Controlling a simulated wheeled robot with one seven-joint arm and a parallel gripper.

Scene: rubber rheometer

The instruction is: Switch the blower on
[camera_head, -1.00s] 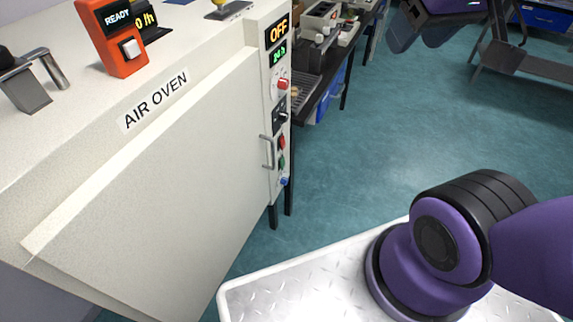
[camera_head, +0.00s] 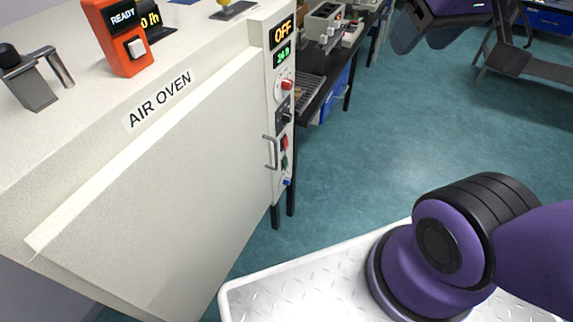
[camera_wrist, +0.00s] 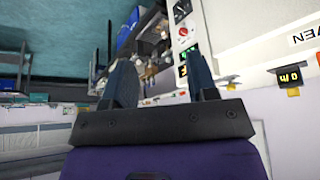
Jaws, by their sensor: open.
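The air oven (camera_head: 150,200) is a cream cabinet on the left of the head view, with its door shut and a vertical handle (camera_head: 271,152). Its right-hand control panel carries an amber display reading OFF (camera_head: 283,33), a green display (camera_head: 282,55), a red-and-white dial (camera_head: 286,85), a black switch (camera_head: 286,118), and red, green and blue controls below. I cannot tell which one is the blower's. My gripper (camera_wrist: 160,80) is open and empty in the wrist view, with the panel (camera_wrist: 183,35) beyond its fingers, upside down. The head view does not show the fingers.
An orange box reading READY (camera_head: 120,38) and a metal fixture (camera_head: 38,85) stand on the oven top. A black bench (camera_head: 325,85) with equipment stands behind the panel. Open teal floor (camera_head: 400,140) lies to the right.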

